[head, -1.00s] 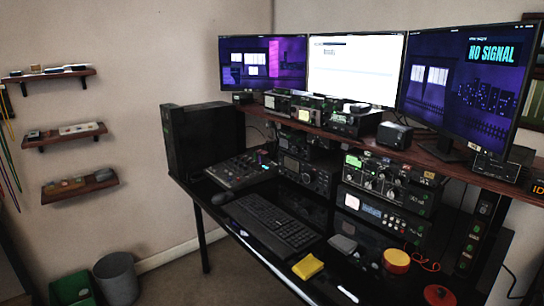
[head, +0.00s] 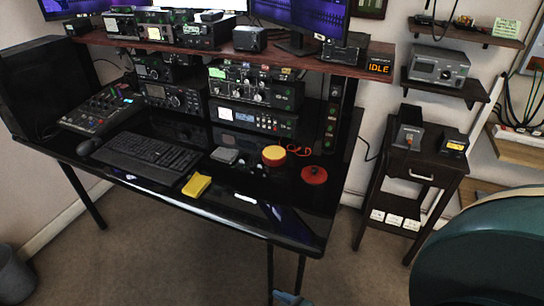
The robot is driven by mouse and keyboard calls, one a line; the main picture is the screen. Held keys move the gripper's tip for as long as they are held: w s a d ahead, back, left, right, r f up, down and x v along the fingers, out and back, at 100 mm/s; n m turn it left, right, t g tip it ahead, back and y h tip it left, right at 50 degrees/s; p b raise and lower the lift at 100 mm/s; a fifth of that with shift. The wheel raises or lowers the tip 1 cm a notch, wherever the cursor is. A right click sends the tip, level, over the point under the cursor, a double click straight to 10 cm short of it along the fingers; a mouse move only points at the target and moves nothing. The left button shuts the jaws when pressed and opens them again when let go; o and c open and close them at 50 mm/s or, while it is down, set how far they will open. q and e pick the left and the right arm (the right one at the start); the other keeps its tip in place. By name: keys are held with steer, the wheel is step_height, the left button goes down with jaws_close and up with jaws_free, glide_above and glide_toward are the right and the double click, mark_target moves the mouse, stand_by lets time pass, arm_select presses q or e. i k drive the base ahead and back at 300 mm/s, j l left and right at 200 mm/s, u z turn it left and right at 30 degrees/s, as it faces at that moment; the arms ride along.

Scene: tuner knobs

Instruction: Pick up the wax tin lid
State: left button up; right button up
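A flat round red disc (head: 314,175), which looks like the wax tin lid, lies on the black desk near its right end. A small dark spot shows at its middle. A round tin with a yellow top and red side (head: 274,156) stands just left of it, apart from it.
The black desk (head: 150,184) also holds a yellow cloth (head: 196,186), a keyboard (head: 152,154), a grey box (head: 225,155) and an orange cable (head: 299,150). Radio gear stands behind. A side table (head: 420,172) is at right. A large teal rounded shape (head: 480,250) fills the lower right.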

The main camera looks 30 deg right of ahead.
mark_target(312, 175)
steer(key=l+z, duration=0.2)
steer(key=z, duration=1.05)
